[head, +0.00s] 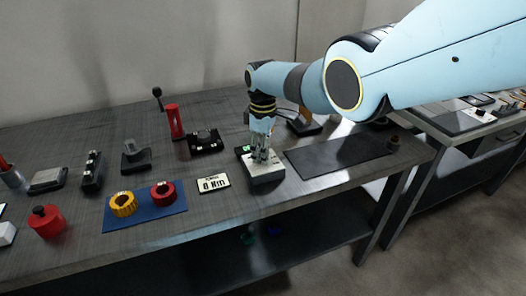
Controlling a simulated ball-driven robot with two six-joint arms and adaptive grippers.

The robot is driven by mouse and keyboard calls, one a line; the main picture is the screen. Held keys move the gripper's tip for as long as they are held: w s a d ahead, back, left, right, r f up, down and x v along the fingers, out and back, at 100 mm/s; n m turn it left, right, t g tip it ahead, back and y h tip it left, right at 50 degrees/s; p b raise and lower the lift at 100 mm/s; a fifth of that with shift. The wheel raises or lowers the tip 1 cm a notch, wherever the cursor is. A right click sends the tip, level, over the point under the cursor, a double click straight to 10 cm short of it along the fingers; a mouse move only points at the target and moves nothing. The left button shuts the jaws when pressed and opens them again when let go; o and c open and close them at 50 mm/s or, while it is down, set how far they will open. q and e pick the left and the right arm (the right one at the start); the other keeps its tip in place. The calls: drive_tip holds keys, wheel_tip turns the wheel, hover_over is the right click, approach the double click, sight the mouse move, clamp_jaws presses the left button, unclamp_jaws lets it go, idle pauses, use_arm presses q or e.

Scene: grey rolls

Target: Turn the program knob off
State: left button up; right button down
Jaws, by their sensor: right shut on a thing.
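A small box (266,175) with a pale top stands near the front edge of the grey table, right of a white label card. My right gripper (262,157) points down onto its top and is shut on the program knob there. The fingers hide the knob, so its pointer and setting cannot be read. A small green lit display (244,150) shows just behind and left of the fingers. My left gripper is not in view.
A red post with a crank (174,122) stands behind. A dark flat mat (338,156) lies to the right.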

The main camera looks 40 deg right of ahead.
drive_tip(key=shift+n, duration=0.6)
drive_tip(key=c, duration=1)
unclamp_jaws()
drive_tip(key=shift+r, duration=0.1)
wheel_tip(320, 180, up, 12)
